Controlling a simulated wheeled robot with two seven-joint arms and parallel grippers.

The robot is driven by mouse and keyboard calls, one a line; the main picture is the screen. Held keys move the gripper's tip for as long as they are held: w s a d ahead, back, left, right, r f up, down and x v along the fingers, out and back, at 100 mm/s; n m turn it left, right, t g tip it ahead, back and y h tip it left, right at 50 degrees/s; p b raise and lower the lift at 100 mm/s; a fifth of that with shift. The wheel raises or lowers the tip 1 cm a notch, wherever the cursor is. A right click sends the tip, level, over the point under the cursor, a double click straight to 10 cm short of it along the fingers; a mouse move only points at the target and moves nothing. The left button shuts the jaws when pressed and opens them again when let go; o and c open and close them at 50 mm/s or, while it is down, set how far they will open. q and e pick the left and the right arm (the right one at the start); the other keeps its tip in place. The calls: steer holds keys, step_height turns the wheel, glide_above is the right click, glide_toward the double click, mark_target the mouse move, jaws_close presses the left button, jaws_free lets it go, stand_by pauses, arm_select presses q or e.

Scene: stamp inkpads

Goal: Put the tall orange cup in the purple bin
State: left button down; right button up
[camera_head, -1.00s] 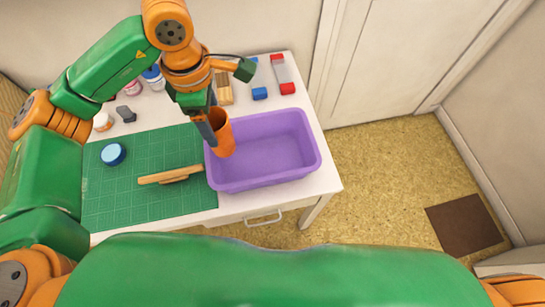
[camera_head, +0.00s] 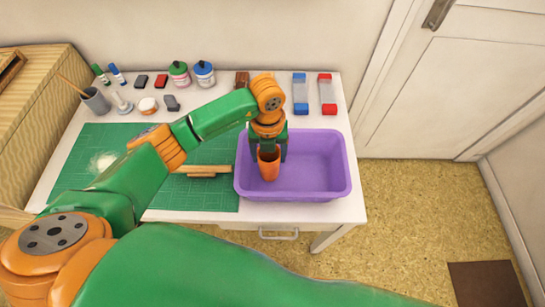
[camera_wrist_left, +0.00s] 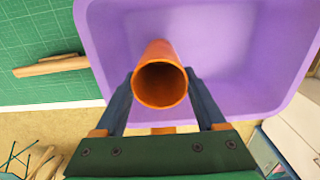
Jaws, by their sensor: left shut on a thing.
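The tall orange cup (camera_head: 269,168) is upright, held by my left gripper (camera_head: 269,156) over the left part of the purple bin (camera_head: 340,190). In the left wrist view the cup (camera_wrist_left: 160,88) shows its open mouth between the two fingers, with the bin (camera_wrist_left: 235,45) beyond it. The fingers are shut on the cup's sides. The cup's bottom is inside the bin's outline; I cannot tell how high it is above the floor. My right gripper is not in view.
A green mat (camera_head: 75,180) with a wooden stamp handle (camera_head: 202,170) lies left of the bin. Ink bottles (camera_head: 203,75), a grey pencil cup (camera_head: 95,100) and clear boxes with blue and red ends (camera_head: 300,93) stand along the back. The bin's right half is empty.

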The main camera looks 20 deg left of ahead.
arm_select(q)
steer(key=shift+f, duration=1)
jaws_free()
steer(key=shift+r, duration=0.3)
steer(key=shift+w+r, duration=0.1)
steer(key=shift+r, duration=0.25)
step_height(320, 180, up, 11)
steer(key=b, duration=0.1)
steer(key=shift+b, duration=0.35)
